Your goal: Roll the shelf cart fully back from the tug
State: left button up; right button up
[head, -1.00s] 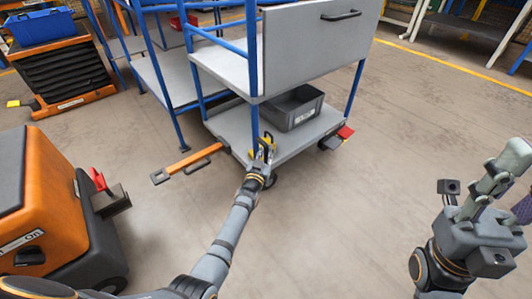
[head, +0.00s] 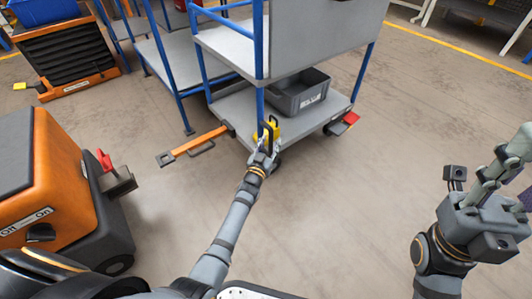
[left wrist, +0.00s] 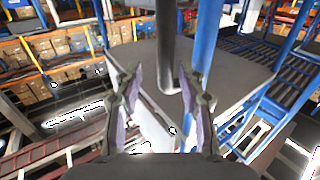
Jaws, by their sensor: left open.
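The grey shelf cart (head: 232,112) has blue posts and stands in the middle of the head view. Its orange tow bar (head: 200,143) points left toward the orange tug (head: 70,170), with a floor gap between the bar's end and the tug's hitch (head: 122,182). My left gripper (head: 267,143) is at the cart's near lower corner, by a yellow and black part (head: 272,128). In the left wrist view its fingers (left wrist: 165,100) are open, with a dark upright bar (left wrist: 167,50) between or just beyond them; contact is unclear. My right gripper (head: 500,165) is raised at the right, away from the cart.
A grey bin (head: 298,95) sits on the cart's lower deck. A red pedal-like part (head: 345,122) is at its right corner. Another blue-framed cart (head: 175,70) stands behind left, beside an orange-and-black lift (head: 75,60). The floor (head: 350,220) in front and right is clear.

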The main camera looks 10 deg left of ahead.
pick_arm(q)
jog(key=s, duration=0.8)
jog(key=shift+a, duration=0.2)
